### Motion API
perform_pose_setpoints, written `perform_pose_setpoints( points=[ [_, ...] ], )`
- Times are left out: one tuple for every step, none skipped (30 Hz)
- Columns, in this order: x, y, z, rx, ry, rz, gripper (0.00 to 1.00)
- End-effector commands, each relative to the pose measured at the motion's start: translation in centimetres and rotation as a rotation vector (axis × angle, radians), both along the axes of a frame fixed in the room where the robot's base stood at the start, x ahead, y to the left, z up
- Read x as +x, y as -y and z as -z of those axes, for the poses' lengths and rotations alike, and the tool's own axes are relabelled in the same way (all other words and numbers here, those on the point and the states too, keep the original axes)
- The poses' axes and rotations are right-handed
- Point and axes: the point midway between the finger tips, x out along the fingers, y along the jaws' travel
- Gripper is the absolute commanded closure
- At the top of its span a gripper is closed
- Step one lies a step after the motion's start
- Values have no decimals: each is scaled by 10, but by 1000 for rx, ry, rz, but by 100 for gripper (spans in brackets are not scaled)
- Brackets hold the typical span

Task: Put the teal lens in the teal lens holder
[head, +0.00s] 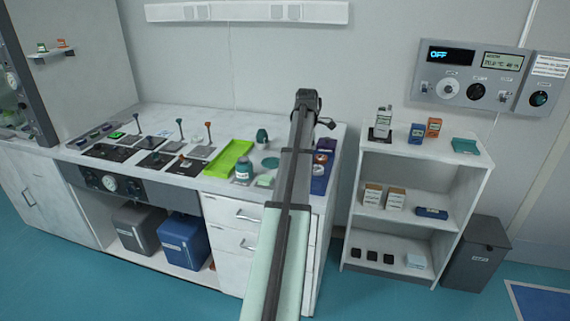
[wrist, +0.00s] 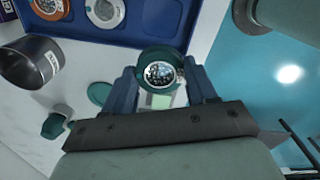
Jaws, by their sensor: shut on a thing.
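In the wrist view, my gripper (wrist: 163,88) is shut on the teal lens (wrist: 143,60), a round piece with a thick dark teal rim and a dark, shiny centre. It sits between the two blue fingertips, beside the blue tray. In the head view, my own arm hides the fingertips and the lens. Small upright holders stand on dark plates on the left part of the bench. One has a teal-looking top (head: 180,121), likely the teal lens holder, and another has an orange top (head: 208,125).
The blue tray (wrist: 105,42) holds an orange-rimmed lens (wrist: 50,8) and a white-rimmed lens (wrist: 105,12). A metal cup (wrist: 30,62), a teal cap (wrist: 54,126) and a teal disc (wrist: 99,94) are nearby. A green tray (head: 229,160) lies between the holders and my arm.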

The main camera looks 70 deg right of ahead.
Motion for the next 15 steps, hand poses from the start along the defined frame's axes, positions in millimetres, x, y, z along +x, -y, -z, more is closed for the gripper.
perform_pose_setpoints(
  points=[
    [18,0,2,3,0,-23,74],
    [28,3,2,5,-1,-36,74],
    [43,5,3,8,-1,-54,74],
    [55,11,3,10,-2,-68,74],
    [68,14,4,13,-3,-82,74],
    [85,23,4,16,-3,-100,74],
    [97,29,4,18,-3,-113,74],
    [108,35,3,19,-4,-124,74],
    [123,44,3,21,-4,-135,74],
    [133,52,3,21,-4,-138,74],
    [141,59,2,20,-5,-136,74],
    [152,69,1,19,-5,-128,74],
    [156,76,1,19,-5,-113,74],
    [160,83,0,17,-5,-99,74],
    [161,93,-1,15,-5,-70,74]
  ],
)
